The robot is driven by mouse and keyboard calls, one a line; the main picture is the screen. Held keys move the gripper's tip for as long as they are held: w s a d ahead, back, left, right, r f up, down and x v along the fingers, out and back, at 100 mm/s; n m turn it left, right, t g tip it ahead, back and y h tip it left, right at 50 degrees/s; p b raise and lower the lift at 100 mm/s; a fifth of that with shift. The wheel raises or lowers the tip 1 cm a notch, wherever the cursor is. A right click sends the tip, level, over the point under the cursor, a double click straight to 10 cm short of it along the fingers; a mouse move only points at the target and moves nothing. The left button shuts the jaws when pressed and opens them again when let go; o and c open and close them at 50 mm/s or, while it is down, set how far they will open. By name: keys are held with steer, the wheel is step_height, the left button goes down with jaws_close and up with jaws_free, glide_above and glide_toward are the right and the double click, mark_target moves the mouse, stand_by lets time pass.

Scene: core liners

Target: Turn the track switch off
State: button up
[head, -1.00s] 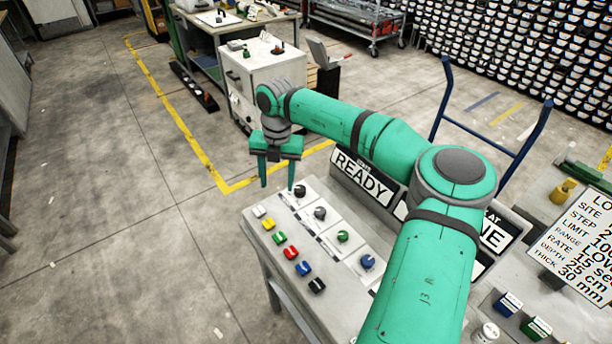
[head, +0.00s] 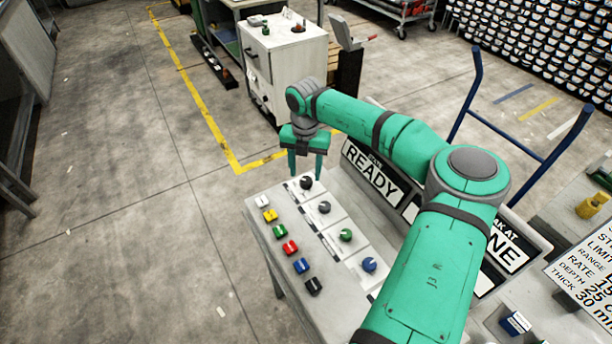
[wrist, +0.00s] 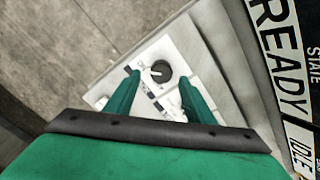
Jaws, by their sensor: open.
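The control panel (head: 262,212) carries a row of round knobs: a black one (head: 306,182) at the far end, then a grey one (head: 324,207), a green one (head: 346,235) and a blue one (head: 369,264). Their labels are too small to read, so I cannot tell which is the track switch. My gripper (head: 305,172) points down over the far end, open, with its fingers on either side of the black knob. In the wrist view, the black knob (wrist: 161,71) shows just beyond and between the fingertips (wrist: 160,80). Contact cannot be told.
Several coloured blocks, including a red one (head: 290,247), line the panel's left side. A READY sign (head: 373,172) stands right of the gripper. A blue-railed cart (head: 465,100) is behind. A white cabinet (head: 285,65) stands beyond, with open floor to the left.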

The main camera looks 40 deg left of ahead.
mark_target(306, 183)
steer(key=shift+w+f, duration=0.15)
steer(key=shift+f, duration=1.3)
steer(key=c, duration=1.1)
steer(key=shift+o, duration=0.2)
